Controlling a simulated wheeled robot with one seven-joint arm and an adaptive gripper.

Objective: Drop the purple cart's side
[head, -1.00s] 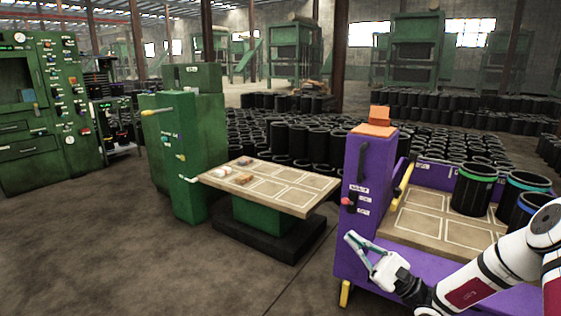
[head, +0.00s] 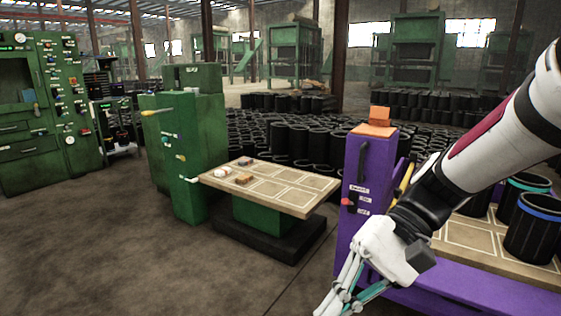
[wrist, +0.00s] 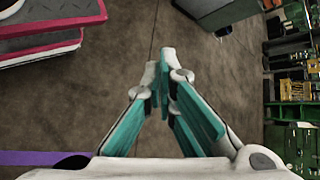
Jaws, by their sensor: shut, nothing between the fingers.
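The purple cart (head: 378,160) stands at the right in the head view, with a tall end panel and a tan deck (head: 465,240). A low purple side (head: 440,298) runs along its near edge, partly behind my arm. A yellow handle (head: 405,178) on the cart is half hidden by my arm. My gripper (head: 338,306) points down at the bottom of the head view, in front of the cart's near left corner. In the wrist view my gripper (wrist: 162,68) is shut and empty above bare floor. A purple strip (wrist: 35,158) shows at lower left there.
Black sleeves (head: 533,235) with coloured rims stand on the cart's deck. A low green table with a tan top (head: 285,190) stands left of the cart, beside a green cabinet (head: 200,140). Many black sleeves (head: 300,140) fill the floor behind. The floor at front left is clear.

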